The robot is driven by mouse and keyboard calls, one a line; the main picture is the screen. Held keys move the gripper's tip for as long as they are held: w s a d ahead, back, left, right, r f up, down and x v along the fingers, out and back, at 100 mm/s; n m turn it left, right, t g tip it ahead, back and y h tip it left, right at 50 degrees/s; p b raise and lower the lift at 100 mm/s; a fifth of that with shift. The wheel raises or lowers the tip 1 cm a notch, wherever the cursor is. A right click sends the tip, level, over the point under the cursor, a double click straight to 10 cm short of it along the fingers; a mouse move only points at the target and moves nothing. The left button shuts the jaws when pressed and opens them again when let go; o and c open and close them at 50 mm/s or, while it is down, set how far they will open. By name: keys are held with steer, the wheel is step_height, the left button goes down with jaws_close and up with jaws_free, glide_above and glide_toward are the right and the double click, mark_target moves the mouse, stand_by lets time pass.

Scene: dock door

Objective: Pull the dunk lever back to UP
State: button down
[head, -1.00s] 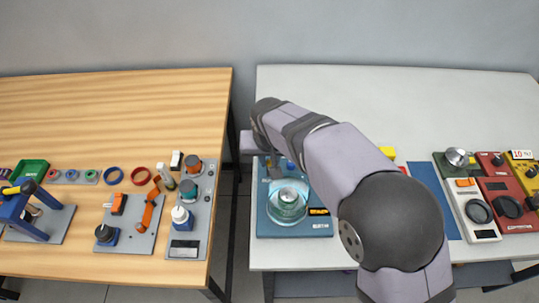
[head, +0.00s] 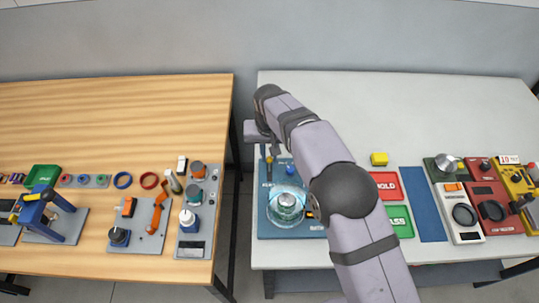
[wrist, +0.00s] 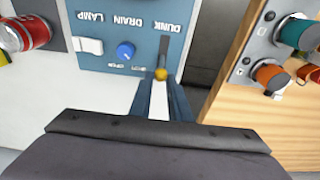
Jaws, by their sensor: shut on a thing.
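The dunk lever, with a yellow knob (wrist: 161,74), stands on the blue panel (wrist: 98,58) under the DUNK label, which reads upside down in the wrist view. The knob is at the near end of a dark strip that runs up the picture. My gripper (wrist: 160,92) is shut on the lever, its fingers just below the knob in that view. In the head view, my gripper (head: 268,150) is at the far left corner of the same panel (head: 310,232). A round clear bowl (head: 286,201) stands on the panel. My arm covers part of its right side.
Beside the lever are a blue DRAIN knob (wrist: 125,50) and a white LAMP switch (wrist: 88,45). A red can (wrist: 28,33) stands close by. Across the gap, the wooden table (head: 110,105) holds several fixtures. The back of the white table (head: 430,110) is clear.

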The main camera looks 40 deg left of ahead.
steer(key=shift+w+a+r, duration=0.15)
steer(key=shift+w+a, duration=0.1)
steer(key=shift+w, duration=0.1)
steer(key=c, duration=2)
jaws_free()
steer(key=o, duration=0.3)
steer(key=shift+f, duration=0.2)
steer(key=shift+o, duration=0.2)
steer(key=shift+s+r, duration=0.1)
steer(key=shift+s+d+r+b, duration=0.15)
steer(key=shift+r+b, duration=0.25)
steer(key=shift+r, duration=0.8)
steer(key=shift+s+d+r+b, duration=0.1)
steer(key=shift+r+b, duration=0.35)
steer(key=shift+r, duration=0.7)
steer(key=shift+s+d+r+b, duration=0.15)
steer(key=shift+r+b, duration=0.25)
steer(key=shift+r, duration=0.8)
steer(key=shift+w, duration=0.1)
